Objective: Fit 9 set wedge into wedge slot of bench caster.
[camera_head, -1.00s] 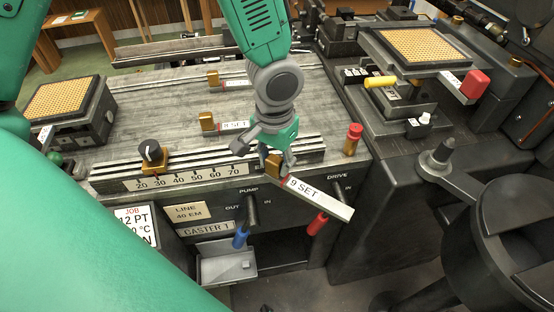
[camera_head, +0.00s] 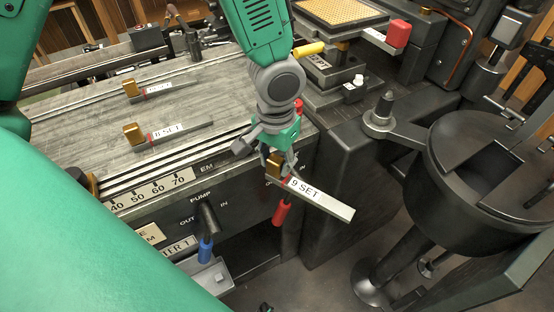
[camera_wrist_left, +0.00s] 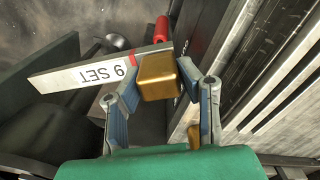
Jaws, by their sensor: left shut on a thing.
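The 9 set wedge (camera_head: 325,200) is a long pale bar with a white "9 SET" label, a red band and a brass block at one end. My left gripper (camera_head: 277,165) is shut on this brass block, and the bar sticks out to the lower right, in front of the bench edge. In the left wrist view the brass block (camera_wrist_left: 158,77) sits between the fingers and the labelled bar (camera_wrist_left: 95,70) points left. The bench caster (camera_head: 120,155) has a grey top with rails and a number scale. I cannot make out the wedge slot. My right gripper is not in view.
The 8 set wedge (camera_head: 180,130) and another brass-ended wedge (camera_head: 150,90) lie on the bench top. Red (camera_head: 282,212) and blue (camera_head: 205,250) handles stick out of the bench front. A round black pot (camera_head: 490,150) stands at right, with open floor before it.

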